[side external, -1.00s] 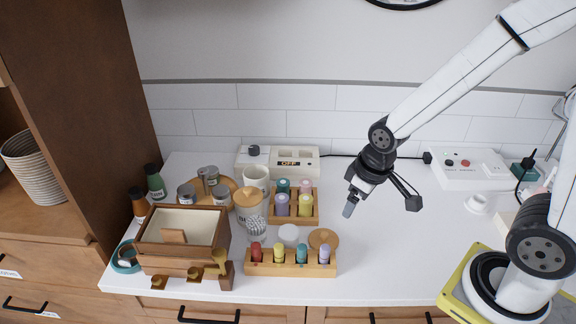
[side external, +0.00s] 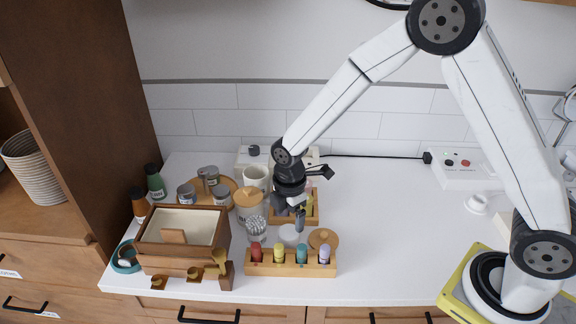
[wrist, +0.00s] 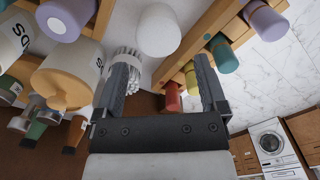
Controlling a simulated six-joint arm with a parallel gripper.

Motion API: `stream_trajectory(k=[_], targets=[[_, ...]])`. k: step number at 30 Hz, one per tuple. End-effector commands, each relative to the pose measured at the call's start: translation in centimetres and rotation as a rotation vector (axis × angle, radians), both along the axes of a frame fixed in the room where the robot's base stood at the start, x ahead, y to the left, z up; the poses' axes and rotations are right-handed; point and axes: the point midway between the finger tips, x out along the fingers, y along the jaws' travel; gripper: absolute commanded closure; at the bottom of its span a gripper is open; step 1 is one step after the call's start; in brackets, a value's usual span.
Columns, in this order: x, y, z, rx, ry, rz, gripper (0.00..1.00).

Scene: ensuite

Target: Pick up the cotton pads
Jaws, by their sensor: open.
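A short round white stack (side external: 289,235), which looks like the cotton pads, stands on the counter between two bottle racks. In the wrist view it is a white rounded shape (wrist: 158,30), just beyond the gap between the fingertips. My gripper (side external: 300,222) is open, pointing down beside and slightly above the white stack at its upper right in the side view. In the wrist view my gripper (wrist: 164,60) has its two dark fingers spread with nothing between them. I cannot tell whether a finger touches the stack.
A front rack (side external: 290,269) of coloured bottles, a back rack (side external: 281,219), a glass of white-tipped sticks (side external: 256,230), a wooden-lidded jar (side external: 248,203) and a round wooden lid (side external: 323,239) crowd the stack. A wooden box (side external: 152,255) stands left.

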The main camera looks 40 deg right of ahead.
Motion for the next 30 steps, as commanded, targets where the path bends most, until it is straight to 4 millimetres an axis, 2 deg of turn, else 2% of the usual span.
stream_trajectory(k=[7, 15, 26, 30], targets=[[0.0, 0.1, -0.4, -0.001, 0.002, 0.008, 0.09], [0.0, 0.0, -2.2, -0.001, 0.003, 0.006, 0.09], [0.0, 0.0, -2.9, -0.001, 0.002, 0.006, 0.09], [0.1, 0.0, -3.8, -0.001, 0.003, 0.006, 0.09]])
